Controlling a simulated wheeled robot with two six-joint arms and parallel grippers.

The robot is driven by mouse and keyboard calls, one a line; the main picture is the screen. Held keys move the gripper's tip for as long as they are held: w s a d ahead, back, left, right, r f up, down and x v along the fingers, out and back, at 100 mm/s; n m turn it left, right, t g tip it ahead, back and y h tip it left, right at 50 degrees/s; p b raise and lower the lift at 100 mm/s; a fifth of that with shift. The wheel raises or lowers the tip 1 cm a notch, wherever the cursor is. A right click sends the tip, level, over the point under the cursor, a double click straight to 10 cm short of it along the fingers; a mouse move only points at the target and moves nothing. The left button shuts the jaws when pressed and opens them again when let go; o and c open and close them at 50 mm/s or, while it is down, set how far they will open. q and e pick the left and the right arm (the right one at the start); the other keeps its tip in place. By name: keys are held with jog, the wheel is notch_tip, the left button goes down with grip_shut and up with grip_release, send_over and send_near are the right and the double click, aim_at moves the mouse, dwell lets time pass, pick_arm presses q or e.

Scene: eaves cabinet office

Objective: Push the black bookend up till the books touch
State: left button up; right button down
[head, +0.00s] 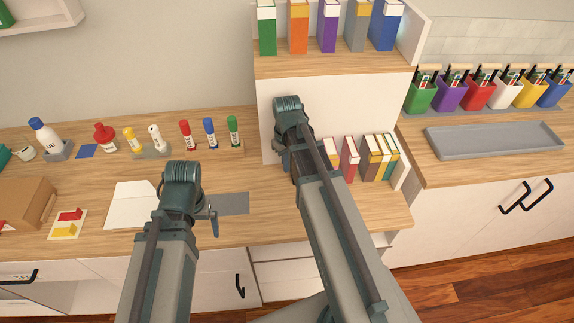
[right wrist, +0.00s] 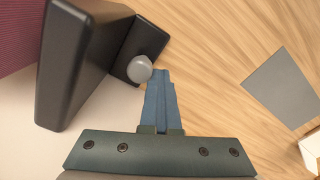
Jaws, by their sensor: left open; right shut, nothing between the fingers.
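The black bookend (right wrist: 72,65) stands upright in the right wrist view, with a rounded grey knob (right wrist: 139,69) by its flat base. A dark red book (right wrist: 20,36) shows beyond it. My right gripper (right wrist: 161,78) is shut and empty, its tips just beside the knob; contact cannot be told. In the head view my right arm hides the bookend. The row of books (head: 349,160) stands in the low shelf bay right of that arm, with gaps between some of them. My left gripper (head: 213,222) is open and empty above the desk.
Coloured binders (head: 298,27) stand on the shelf above the books. A grey mat (head: 232,204) and a white sheet (head: 130,205) lie on the desk near my left gripper. Bottles and markers (head: 185,134) line the back. A grey tray (head: 495,139) lies on the right counter.

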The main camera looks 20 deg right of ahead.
jog(key=shift+s+d, duration=0.1)
jog(key=shift+d, duration=0.2)
jog(key=shift+s+d, duration=0.1)
jog(key=shift+d, duration=0.35)
jog(key=shift+s+d, duration=0.1)
jog(key=shift+d, duration=0.25)
jog(key=shift+s+d, duration=0.1)
jog(key=shift+d, duration=0.25)
jog(key=shift+s+d, duration=0.2)
jog(key=shift+d, duration=0.5)
jog(key=shift+s+d, duration=0.25)
jog(key=shift+d, duration=0.45)
jog(key=shift+d, duration=0.35)
